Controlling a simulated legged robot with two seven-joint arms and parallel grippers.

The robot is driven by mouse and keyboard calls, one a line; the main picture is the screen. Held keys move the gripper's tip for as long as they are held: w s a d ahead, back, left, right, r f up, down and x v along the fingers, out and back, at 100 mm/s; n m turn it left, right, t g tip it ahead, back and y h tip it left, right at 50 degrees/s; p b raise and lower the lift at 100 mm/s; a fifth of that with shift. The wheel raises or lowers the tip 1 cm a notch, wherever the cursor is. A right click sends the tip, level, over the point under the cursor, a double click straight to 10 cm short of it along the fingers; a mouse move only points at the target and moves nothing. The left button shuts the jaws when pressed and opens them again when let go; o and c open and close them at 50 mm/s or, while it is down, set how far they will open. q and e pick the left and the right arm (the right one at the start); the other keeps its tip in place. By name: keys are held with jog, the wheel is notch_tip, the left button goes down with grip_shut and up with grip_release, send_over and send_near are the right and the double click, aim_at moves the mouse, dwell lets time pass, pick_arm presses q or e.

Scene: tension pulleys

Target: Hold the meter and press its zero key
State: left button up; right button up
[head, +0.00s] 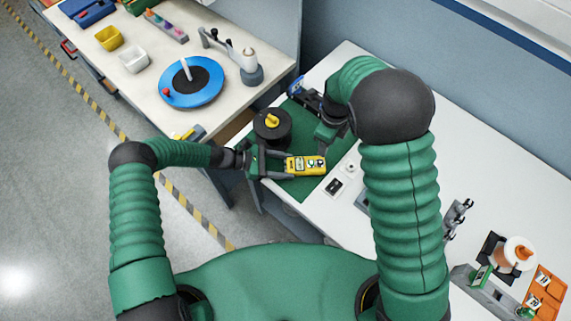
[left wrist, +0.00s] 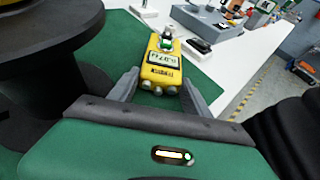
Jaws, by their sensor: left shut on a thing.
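The yellow meter (head: 305,166) has a small display and keys on its face. It is held over the green mat (head: 312,186) on the white bench. My left gripper (head: 285,166) is shut on one end of the meter. In the left wrist view the meter (left wrist: 163,62) sits between the two fingers, its display facing up.
A black spool with a yellow top (head: 272,127) stands on the mat just behind my left gripper. A small black-and-white block (head: 334,187) lies right of the mat. A blue turntable (head: 174,92) is on the other bench; an orange tray (head: 545,287) is far right.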

pick_arm(q)
jog(key=shift+a, duration=0.35)
jog(key=c, duration=0.5)
jog(key=shift+a, duration=0.15)
grip_shut()
pick_arm(e)
jog(key=shift+a, duration=0.5)
pick_arm(q)
jog(key=shift+d, duration=0.4)
pick_arm(e)
jog(key=shift+d, duration=0.35)
grip_shut()
pick_arm(q)
jog(key=shift+a, duration=0.15)
pick_arm(e)
jog(key=shift+a, duration=0.1)
